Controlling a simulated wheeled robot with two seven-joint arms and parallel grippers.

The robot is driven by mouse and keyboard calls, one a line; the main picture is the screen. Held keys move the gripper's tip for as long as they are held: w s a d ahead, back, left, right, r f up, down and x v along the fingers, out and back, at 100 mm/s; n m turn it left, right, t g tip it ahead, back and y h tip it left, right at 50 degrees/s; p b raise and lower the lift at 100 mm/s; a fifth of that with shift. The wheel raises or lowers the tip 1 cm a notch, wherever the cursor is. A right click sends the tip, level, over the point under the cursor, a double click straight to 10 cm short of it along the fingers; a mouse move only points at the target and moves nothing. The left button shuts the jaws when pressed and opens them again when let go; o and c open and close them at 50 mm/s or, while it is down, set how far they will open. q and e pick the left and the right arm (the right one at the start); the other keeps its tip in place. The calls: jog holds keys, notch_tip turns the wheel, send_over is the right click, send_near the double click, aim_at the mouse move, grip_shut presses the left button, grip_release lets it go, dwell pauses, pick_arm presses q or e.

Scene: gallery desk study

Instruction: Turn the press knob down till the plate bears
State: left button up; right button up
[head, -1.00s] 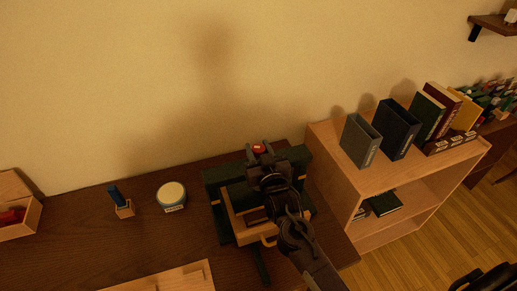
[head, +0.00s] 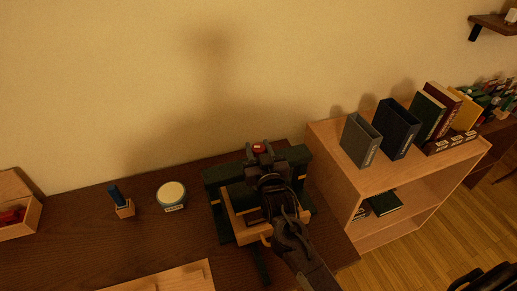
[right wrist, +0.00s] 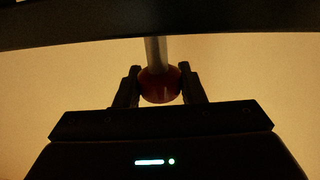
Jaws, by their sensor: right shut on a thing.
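The dark green press (head: 300,157) stands on the desk at its right end, against the wall side. Its red knob (head: 259,148) shows at the top in the head view. In the right wrist view the red knob (right wrist: 160,85) sits between the two fingers, below a grey shaft (right wrist: 156,50). My right gripper (head: 260,154) is shut on the knob; it also fills the lower right wrist view (right wrist: 160,88). The arm and gripper hide much of the press, so I cannot tell where the plate is. My left gripper is not in view.
A round tin (head: 171,195) and a small wooden block with a blue piece (head: 122,204) stand left of the press. A wooden box (head: 20,222) is at the far left. A shelf unit (head: 345,180) with books stands right.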

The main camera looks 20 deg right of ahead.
jog(key=o, duration=1)
jog(key=shift+c, duration=0.2)
jog(key=shift+s, duration=0.1)
jog(key=s+b, duration=0.2)
jog(key=s, duration=0.5)
jog(key=shift+s+a, duration=0.25)
jog(key=shift+s, duration=0.1)
jog(key=shift+o, duration=0.2)
